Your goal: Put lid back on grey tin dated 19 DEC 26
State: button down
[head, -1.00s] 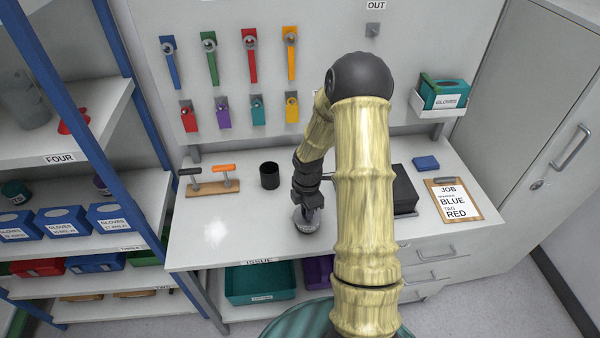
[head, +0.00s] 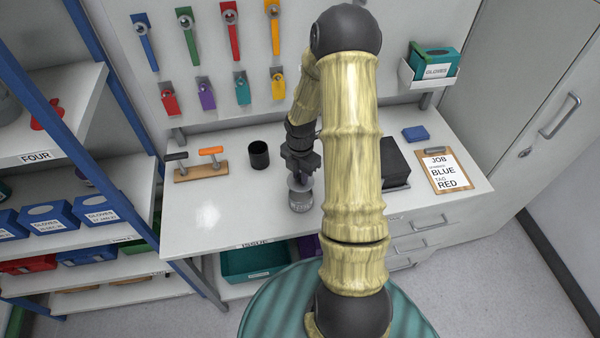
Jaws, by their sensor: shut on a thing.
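A small round grey tin (head: 300,203) stands upright on the white bench near its front edge, in the middle of the head view. My gripper (head: 300,176) points down directly above it and is shut on a thin round grey piece, which looks like the lid (head: 299,185). The lid sits over the tin's top; I cannot tell whether it touches the rim. The tin's date is too small to read.
A black cup (head: 259,155) and a wooden block with two handles (head: 203,170) stand to the left. A black box (head: 395,163), a blue block (head: 414,133) and a clipboard (head: 447,172) are to the right. The bench (head: 235,205) is clear at front left.

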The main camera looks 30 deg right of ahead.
jog(key=shift+f+b, duration=1.65)
jog(key=shift+f, duration=0.3)
jog(key=shift+f+b, duration=0.45)
jog(key=shift+f, duration=0.45)
jog(key=shift+s, duration=0.1)
jog(key=shift+p, duration=0.45)
jog(key=shift+f, duration=0.1)
dwell(0.3)
dwell(0.5)
